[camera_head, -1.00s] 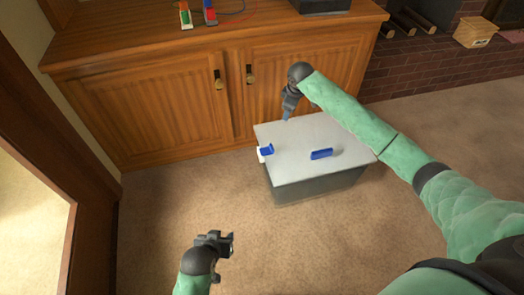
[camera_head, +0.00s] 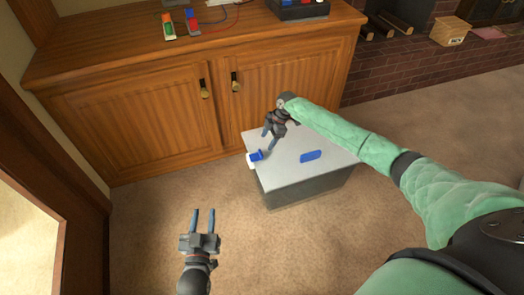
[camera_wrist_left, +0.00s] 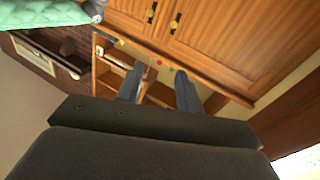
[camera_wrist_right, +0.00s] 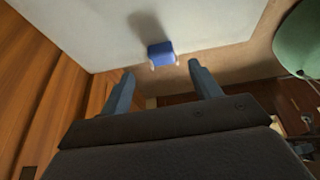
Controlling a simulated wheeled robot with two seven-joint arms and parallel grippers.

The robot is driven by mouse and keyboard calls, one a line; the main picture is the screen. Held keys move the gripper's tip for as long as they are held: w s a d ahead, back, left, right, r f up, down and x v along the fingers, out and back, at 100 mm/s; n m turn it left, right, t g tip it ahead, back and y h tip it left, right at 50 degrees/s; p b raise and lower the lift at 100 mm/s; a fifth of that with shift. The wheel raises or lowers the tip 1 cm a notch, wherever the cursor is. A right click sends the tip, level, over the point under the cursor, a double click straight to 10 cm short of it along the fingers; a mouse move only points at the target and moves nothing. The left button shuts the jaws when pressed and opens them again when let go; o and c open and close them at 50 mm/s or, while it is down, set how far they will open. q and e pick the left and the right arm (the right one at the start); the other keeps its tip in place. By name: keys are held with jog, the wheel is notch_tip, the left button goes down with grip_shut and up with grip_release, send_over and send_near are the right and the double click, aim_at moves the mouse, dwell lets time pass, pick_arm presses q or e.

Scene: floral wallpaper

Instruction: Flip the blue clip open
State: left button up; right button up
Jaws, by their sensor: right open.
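The blue clip (camera_head: 256,155) is at the left edge of the grey box lid (camera_head: 285,143), with a white part beside it. In the right wrist view the clip (camera_wrist_right: 160,53) shows just beyond and between the open fingers. My right gripper (camera_head: 268,142) is open and empty above the lid's left corner, close to the clip; I cannot tell if it touches. A second blue piece (camera_head: 310,156) lies on the lid's right part. My left gripper (camera_head: 204,212) is open and empty over the carpet, left of the box; its fingers (camera_wrist_left: 160,71) show apart.
A wooden cabinet (camera_head: 140,125) stands right behind the box. Small coloured items (camera_head: 193,22) and a dark device (camera_head: 300,8) are on its top. A brick hearth (camera_head: 400,60) is at the back right. Carpet is clear in front of the box.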

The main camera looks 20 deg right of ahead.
aim_at(256, 155)
pick_arm(q)
notch_tip(256, 155, up, 10)
jog(key=t, duration=0.3)
jog(key=shift+w+a+f+h+b, duration=0.2)
jog(key=shift+w+a+h+b, duration=0.1)
jog(key=shift+b, duration=0.1)
pick_arm(e)
jog(key=x, duration=0.7)
jog(key=shift+f, duration=0.2)
